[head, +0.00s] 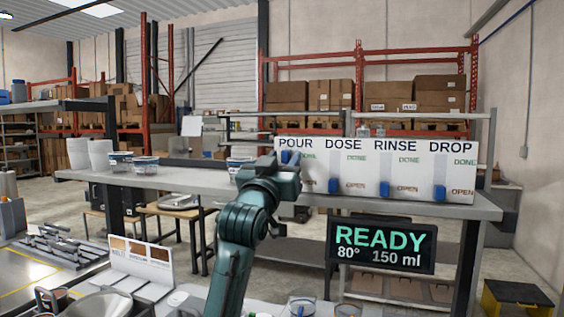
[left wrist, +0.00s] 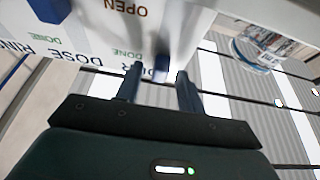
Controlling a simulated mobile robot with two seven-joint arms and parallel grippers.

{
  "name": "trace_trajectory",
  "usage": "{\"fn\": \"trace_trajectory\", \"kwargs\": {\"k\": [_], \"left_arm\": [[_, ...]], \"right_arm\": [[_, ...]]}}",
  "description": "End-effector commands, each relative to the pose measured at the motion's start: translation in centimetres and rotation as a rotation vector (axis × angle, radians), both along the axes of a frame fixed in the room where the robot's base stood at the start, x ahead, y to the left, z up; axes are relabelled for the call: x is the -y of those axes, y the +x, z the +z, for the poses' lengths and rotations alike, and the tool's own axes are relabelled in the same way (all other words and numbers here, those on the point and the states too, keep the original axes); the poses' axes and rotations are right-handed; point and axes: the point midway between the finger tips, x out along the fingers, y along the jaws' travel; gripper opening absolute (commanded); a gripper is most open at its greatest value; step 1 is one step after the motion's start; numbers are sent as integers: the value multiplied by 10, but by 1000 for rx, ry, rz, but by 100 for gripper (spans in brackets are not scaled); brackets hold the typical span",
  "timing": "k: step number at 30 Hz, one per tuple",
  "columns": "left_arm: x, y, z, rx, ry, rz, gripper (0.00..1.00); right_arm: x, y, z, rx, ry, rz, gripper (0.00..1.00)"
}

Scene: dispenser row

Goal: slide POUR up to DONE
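The white panel (head: 311,174) carries the labels POUR, DOSE, RINSE and DROP. POUR's blue knob (head: 290,157) is high in its column, level with the DONE mark. In the left wrist view, which is turned over, the POUR knob (left wrist: 162,69) shows beside the word DONE. My left gripper (head: 284,165) is at the POUR column and covers much of it, including its OPEN mark. In the left wrist view my left gripper (left wrist: 160,88) has its fingers apart, one on each side of the knob, with gaps visible. My right gripper is not in view.
The blue knobs of DOSE (head: 333,185), RINSE (head: 384,190) and DROP (head: 439,192) sit low, near OPEN. A sign (head: 380,246) below reads READY, 80°, 150 ml.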

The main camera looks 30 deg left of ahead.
Motion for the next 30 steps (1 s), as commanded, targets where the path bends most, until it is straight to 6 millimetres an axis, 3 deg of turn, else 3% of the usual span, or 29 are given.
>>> {"fn": "trace_trajectory", "kwargs": {"k": [7, 21, 30], "left_arm": [[4, -17, -11, 0, 0, -1, 38], [25, -103, -46, 1, 0, 0, 38], [28, -118, -51, 0, 0, 0, 38]], "right_arm": [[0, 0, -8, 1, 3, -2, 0], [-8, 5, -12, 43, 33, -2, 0], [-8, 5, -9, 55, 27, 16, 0]]}}
